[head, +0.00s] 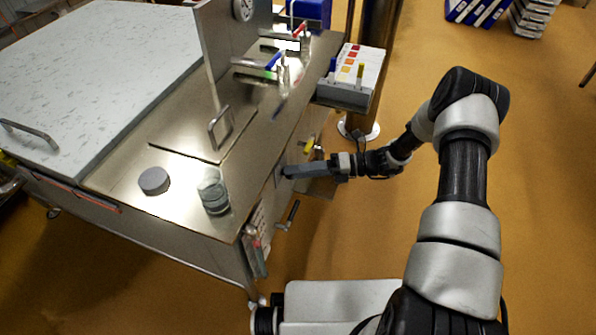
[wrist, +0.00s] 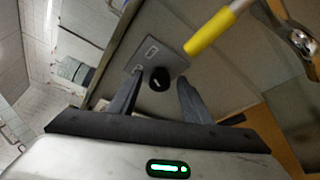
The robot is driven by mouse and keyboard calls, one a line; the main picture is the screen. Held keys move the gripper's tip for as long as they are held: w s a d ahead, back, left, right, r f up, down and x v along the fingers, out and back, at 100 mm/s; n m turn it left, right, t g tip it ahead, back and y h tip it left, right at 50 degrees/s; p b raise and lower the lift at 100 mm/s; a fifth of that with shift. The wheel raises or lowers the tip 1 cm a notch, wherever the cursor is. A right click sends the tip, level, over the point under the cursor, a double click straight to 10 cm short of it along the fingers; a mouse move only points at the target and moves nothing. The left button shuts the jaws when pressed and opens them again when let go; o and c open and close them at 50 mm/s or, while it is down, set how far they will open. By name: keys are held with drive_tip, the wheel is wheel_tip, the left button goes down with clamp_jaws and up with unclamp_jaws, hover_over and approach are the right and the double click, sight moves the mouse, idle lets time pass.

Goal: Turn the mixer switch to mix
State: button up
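The mixer switch (wrist: 160,79) is a round black knob on a small grey plate (wrist: 146,50). In the wrist view it lies just beyond and between the two fingertips. My gripper (wrist: 157,92) is open, with one dark finger on each side of the knob. I cannot tell whether either finger touches it.
A yellow handle (wrist: 210,31) sticks out beside the plate. On the steel top stand a grey disc (head: 154,181) and a glass jar (head: 213,192). A grey box with a colour chart (head: 352,74) hangs at the vat's edge.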

drive_tip(key=d+r+p, duration=0.1)
drive_tip(key=d+r, duration=0.2)
drive_tip(key=d, duration=1.4)
drive_tip(key=shift+r, duration=0.15)
drive_tip(key=shift+d, duration=0.1)
